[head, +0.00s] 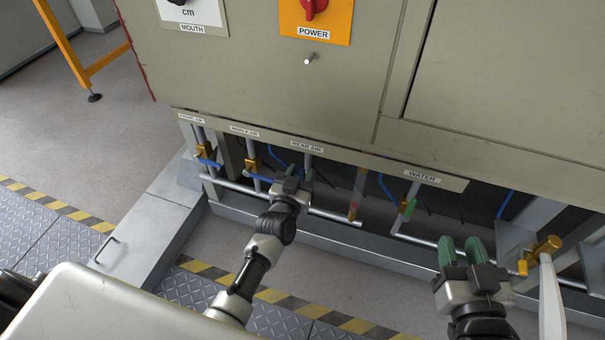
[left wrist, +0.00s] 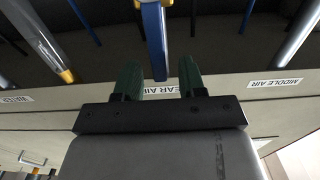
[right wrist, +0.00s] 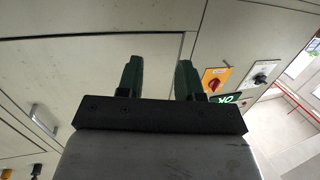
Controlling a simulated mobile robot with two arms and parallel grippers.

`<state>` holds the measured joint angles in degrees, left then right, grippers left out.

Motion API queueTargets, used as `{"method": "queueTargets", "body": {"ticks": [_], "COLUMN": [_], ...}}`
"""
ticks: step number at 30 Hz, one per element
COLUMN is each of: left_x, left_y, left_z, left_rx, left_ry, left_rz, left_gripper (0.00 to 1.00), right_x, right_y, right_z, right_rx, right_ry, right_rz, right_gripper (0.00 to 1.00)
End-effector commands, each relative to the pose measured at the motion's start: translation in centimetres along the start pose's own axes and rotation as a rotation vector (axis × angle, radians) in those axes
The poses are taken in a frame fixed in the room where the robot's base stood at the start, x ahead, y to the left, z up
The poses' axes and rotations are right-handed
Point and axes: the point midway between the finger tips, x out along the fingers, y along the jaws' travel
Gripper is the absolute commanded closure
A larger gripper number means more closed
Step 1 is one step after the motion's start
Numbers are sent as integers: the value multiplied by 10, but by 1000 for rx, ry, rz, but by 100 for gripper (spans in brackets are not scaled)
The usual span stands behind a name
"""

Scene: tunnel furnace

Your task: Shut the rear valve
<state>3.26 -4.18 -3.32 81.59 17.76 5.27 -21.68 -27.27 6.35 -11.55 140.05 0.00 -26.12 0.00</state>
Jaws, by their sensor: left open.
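The rear valve sits below the REAR AIR label (head: 306,146), under the machine's lower edge. In the head view my left gripper (head: 299,178) is in front of it and hides most of it. In the left wrist view its blue handle (left wrist: 155,40) reaches down between the two green fingertips of my left gripper (left wrist: 159,80). The fingers are open, with a gap on each side of the handle. My right gripper (head: 461,246) is open and empty, low at the right below the water pipe; its fingers also stand apart in the right wrist view (right wrist: 158,78).
The front (head: 205,153) and middle (head: 254,166) air valves, with blue handles, are to the left. The green-handled water valve (head: 408,206) is to the right. A horizontal pipe (head: 333,216) runs below the valves. A pale post (head: 551,300) stands right of my right gripper.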

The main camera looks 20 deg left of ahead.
Motion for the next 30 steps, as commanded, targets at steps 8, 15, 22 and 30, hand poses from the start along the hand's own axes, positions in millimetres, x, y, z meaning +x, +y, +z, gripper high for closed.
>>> {"method": "queueTargets", "body": {"ticks": [8, 15, 22, 30], "left_x": [12, 12, 12, 12], "left_y": [0, 0, 0, 0], "left_z": [0, 0, 0, 0], "left_rx": [0, 0, 0, 1], "left_ry": [0, 0, 0, 0], "left_rz": [0, 0, 0, 0], "left_gripper": [60, 63, 98, 100], "right_x": [2, 2, 2, 2], "right_y": [-2, -2, -2, -2], "right_z": [-12, -13, -13, -13], "right_rx": [2, 2, 2, 2], "right_ry": [98, 99, 99, 99], "right_rz": [-6, -6, -6, -6], "right_gripper": [64, 64, 64, 64]}}
